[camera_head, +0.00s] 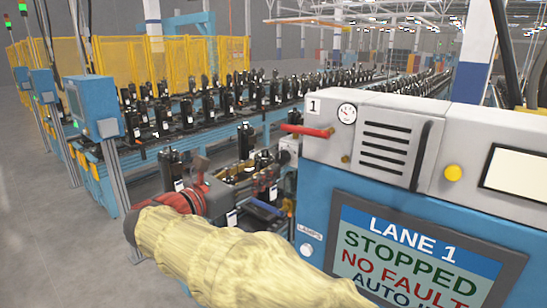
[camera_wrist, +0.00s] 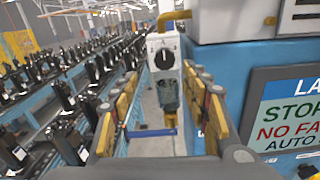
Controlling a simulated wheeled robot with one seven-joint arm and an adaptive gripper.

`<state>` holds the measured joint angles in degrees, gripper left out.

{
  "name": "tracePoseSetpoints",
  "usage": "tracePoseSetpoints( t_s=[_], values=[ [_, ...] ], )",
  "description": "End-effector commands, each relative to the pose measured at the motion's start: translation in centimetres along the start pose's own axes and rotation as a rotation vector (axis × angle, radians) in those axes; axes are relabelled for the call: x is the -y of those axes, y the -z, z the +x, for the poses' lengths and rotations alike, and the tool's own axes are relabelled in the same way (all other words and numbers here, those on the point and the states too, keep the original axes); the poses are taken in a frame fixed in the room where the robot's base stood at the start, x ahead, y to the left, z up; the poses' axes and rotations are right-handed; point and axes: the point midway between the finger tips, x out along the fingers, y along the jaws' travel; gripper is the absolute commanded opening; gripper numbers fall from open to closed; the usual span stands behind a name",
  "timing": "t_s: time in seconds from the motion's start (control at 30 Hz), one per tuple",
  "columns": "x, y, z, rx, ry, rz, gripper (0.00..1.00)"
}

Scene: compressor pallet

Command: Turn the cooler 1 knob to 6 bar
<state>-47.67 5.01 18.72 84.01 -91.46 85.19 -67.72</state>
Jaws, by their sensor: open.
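The cooler 1 knob (camera_wrist: 164,58) is a round black knob on the front of a pale box, under a yellow pipe. A pale line on it looks about upright; the scale around it is too small to read. The knob appears beyond the fingertips, and I see no contact. In the head view a pale box (camera_head: 289,148) shows beside the cabinet, its knob face not readable.
The blue-and-grey lane 1 cabinet (camera_head: 330,205) stands close on the right, with a red handle (camera_head: 306,130), a gauge (camera_head: 347,114) and a screen (camera_head: 415,255) reading STOPPED. Conveyors with many black compressors (camera_head: 228,98) run along the left. Grey floor (camera_head: 55,215) is clear at far left.

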Motion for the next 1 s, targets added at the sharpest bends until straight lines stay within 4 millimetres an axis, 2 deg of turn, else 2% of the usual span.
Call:
tracePoseSetpoints(
  t_s=[0.23,0.5,0.7,1.0],
  values=[
    [0.4,-0.2,0.8,0.005,0.014,-0.083,0.47],
    [0.5,-0.3,4.9,0.003,0.016,-0.081,0.47],
    [0.5,-0.2,7.2,0.002,0.013,-0.079,0.47],
    [0.5,-0.1,7.9,0.002,0.012,-0.078,0.47]
  ],
)
